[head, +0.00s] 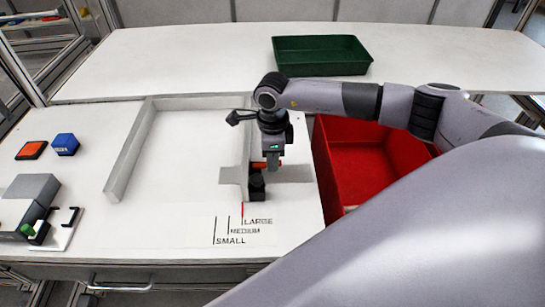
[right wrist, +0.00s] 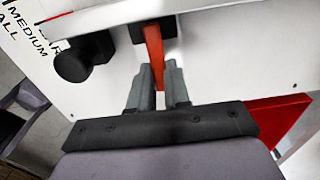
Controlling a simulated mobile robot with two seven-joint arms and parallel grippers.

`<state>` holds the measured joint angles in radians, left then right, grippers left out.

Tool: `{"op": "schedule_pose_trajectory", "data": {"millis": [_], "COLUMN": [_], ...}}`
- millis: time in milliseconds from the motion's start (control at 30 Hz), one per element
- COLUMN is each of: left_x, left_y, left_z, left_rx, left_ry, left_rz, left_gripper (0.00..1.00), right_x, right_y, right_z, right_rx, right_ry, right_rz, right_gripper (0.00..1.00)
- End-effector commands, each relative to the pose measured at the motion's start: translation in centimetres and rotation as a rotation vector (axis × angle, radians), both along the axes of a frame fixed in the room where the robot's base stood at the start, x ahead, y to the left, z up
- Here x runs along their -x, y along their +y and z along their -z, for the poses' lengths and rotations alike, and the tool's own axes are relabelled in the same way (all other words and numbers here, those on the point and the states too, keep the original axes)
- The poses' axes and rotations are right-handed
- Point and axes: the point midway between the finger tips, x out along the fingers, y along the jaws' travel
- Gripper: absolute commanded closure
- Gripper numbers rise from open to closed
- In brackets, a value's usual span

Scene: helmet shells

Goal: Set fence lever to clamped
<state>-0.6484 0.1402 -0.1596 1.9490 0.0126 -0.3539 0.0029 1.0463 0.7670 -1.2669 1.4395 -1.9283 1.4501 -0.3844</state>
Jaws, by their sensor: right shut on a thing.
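The red fence lever (head: 258,165) is on the grey-white sliding fence (head: 233,173) by its black knob (head: 257,186). In the right wrist view the lever (right wrist: 154,48) is a red bar running down from a black mount, its end between my fingers. My right gripper (head: 272,163) reaches down from above and is shut on it; its two grey fingers (right wrist: 160,78) show in the right wrist view. The knob (right wrist: 82,59) stands left of the lever there. The fence's red pointer (head: 242,210) is at the LARGE mark. My left gripper is not in view.
A red bin (head: 375,150) is right of the fence, beneath my right arm. A green tray (head: 320,55) stands on the back table. Orange (head: 31,150) and blue (head: 65,144) blocks and a grey fixture (head: 35,188) are at left. The table inside the fence is clear.

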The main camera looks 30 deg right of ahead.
Motion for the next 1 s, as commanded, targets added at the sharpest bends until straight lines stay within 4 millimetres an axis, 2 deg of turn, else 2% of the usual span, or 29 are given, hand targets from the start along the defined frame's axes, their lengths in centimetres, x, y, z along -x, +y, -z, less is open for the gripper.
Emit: {"op": "schedule_pose_trajectory", "data": {"millis": [300,667,700,767,1000], "left_x": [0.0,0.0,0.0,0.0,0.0], "left_y": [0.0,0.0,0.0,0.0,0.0], "left_z": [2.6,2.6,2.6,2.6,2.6], "left_rx": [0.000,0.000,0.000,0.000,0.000], "left_ry": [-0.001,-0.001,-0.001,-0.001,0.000], "left_rz": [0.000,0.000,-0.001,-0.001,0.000], "left_gripper": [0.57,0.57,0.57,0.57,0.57], "right_x": [0.2,0.2,0.2,0.2,0.2], "right_y": [-0.4,-0.3,-0.3,-0.3,-0.3], "right_z": [1.0,0.7,0.7,0.7,0.7], "right_rx": [-0.118,-0.138,-0.138,-0.138,-0.137], "right_ry": [-0.072,-0.085,-0.085,-0.085,-0.084], "right_rz": [0.002,0.001,0.000,0.000,0.000], "right_gripper": [1.00,1.00,0.77,0.57,0.57]}}
